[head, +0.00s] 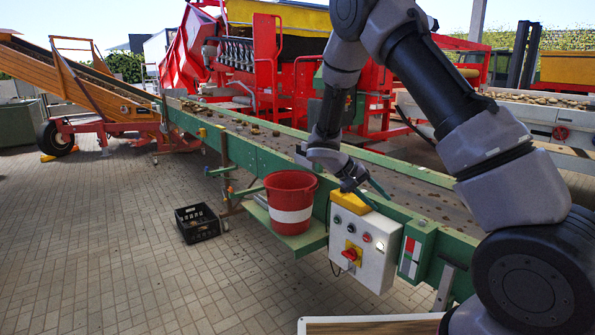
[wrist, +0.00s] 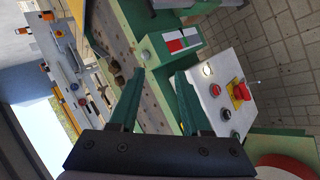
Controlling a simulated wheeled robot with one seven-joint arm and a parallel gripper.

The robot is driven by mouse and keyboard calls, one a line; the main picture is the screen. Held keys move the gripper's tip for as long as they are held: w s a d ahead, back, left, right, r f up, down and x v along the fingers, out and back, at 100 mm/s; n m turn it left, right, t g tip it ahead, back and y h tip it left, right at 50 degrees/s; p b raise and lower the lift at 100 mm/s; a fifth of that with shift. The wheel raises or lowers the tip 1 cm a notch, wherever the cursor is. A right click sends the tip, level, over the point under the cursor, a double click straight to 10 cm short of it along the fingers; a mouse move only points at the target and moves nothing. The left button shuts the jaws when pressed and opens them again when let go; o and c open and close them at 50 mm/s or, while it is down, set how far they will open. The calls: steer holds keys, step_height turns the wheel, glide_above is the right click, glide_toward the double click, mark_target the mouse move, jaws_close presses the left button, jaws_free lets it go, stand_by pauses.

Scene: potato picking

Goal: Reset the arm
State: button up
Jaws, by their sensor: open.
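My gripper (head: 376,194) hangs over the near edge of the green conveyor (head: 237,158), above the white control box (head: 375,248). In the wrist view my gripper (wrist: 159,74) shows two dark green fingers spread apart with nothing between them. The control box (wrist: 217,92) with its red knob lies just beyond the right finger in that view. My arm reaches in from the right side of the head view. No potato is held.
A red bucket with a white band (head: 291,201) stands on a green ledge left of the control box. A black crate (head: 197,223) sits on the paved floor. Potatoes and clods lie scattered on the belt. Red machinery (head: 265,68) stands behind. The paving at left is clear.

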steer(key=s+r+m+t+y, duration=0.1)
steer(key=s+r+t+y, duration=0.2)
steer(key=s+r, duration=0.9)
steer(key=s+d+r+m+t+y, duration=0.1)
steer(key=s+r+t+y, duration=0.2)
steer(key=s+r+y, duration=0.5)
steer(key=s+r, duration=0.4)
steer(key=r, duration=0.5)
steer(key=shift+s+r+m+t, duration=0.3)
steer(key=shift+s+m+t, duration=0.05)
steer(key=shift+m+t, duration=0.05)
steer(key=shift+d, duration=0.2)
stand_by(0.7)
